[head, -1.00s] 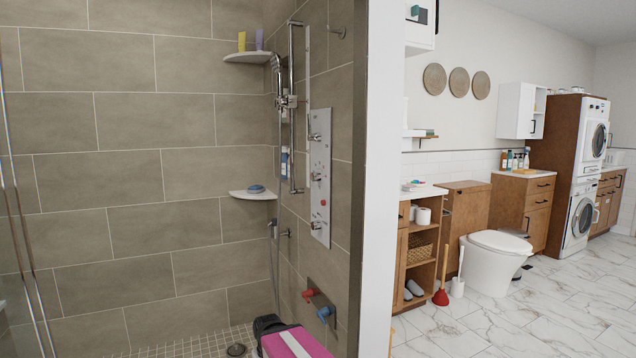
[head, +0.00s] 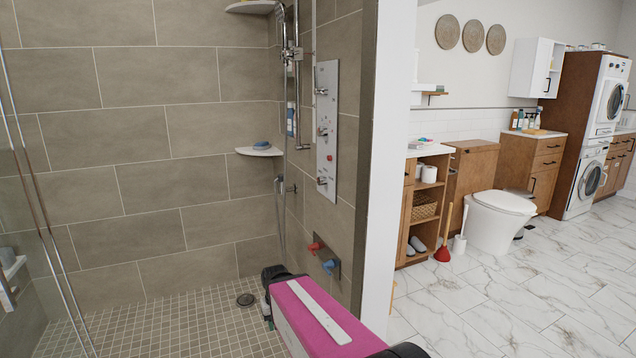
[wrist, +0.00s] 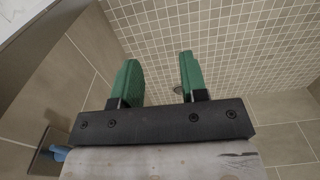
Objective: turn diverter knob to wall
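A grey shower panel (head: 327,72) with several knobs hangs on the tiled side wall in the head view. I cannot tell which one is the diverter. Below, a dark wall plate carries a red knob (head: 314,247) and a blue knob (head: 329,267). In the wrist view my gripper (wrist: 158,62) has its green fingers spread, with nothing between them. A blue knob (wrist: 61,153) shows at lower left there, apart from the fingers.
A vertical shower rail (head: 297,80) and hose stand left of the panel. The wall end (head: 388,180) borders the shower at right. The tiled shower floor (head: 190,310) is mostly clear around a drain (head: 245,299).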

